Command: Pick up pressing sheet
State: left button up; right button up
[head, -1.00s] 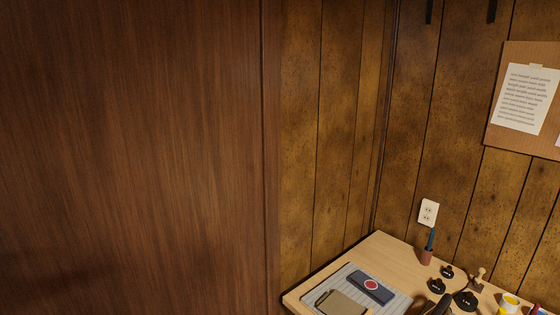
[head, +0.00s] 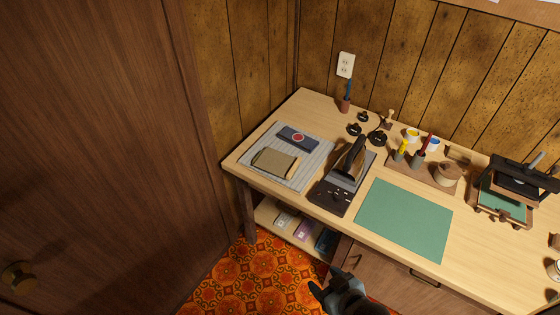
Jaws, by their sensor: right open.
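No label marks the pressing sheet. A folded tan sheet (head: 276,161) lies on a grey striped mat (head: 318,160) at the left end of the wooden desk; I cannot tell for certain which of them is the pressing sheet. A dark blue flat item with a red and white oval (head: 297,138) lies on the same mat, behind the tan sheet. My right gripper (head: 326,284) is open and empty at the bottom of the head view, in front of the desk and apart from these things. My left gripper is out of view.
A dark, upright iron-like tool (head: 350,160) stands right of the mat. A green mat (head: 405,218) lies on the desk (head: 300,106). Small pots and stamps line the back. A shelf (head: 268,217) holds small items below. A brown door (head: 90,130) stands at left.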

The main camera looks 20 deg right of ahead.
aim_at(281, 164)
jog(key=i+z, duration=0.25)
jog(key=i, duration=0.35)
jog(key=i+j+z, duration=0.25)
jog(key=i, duration=0.4)
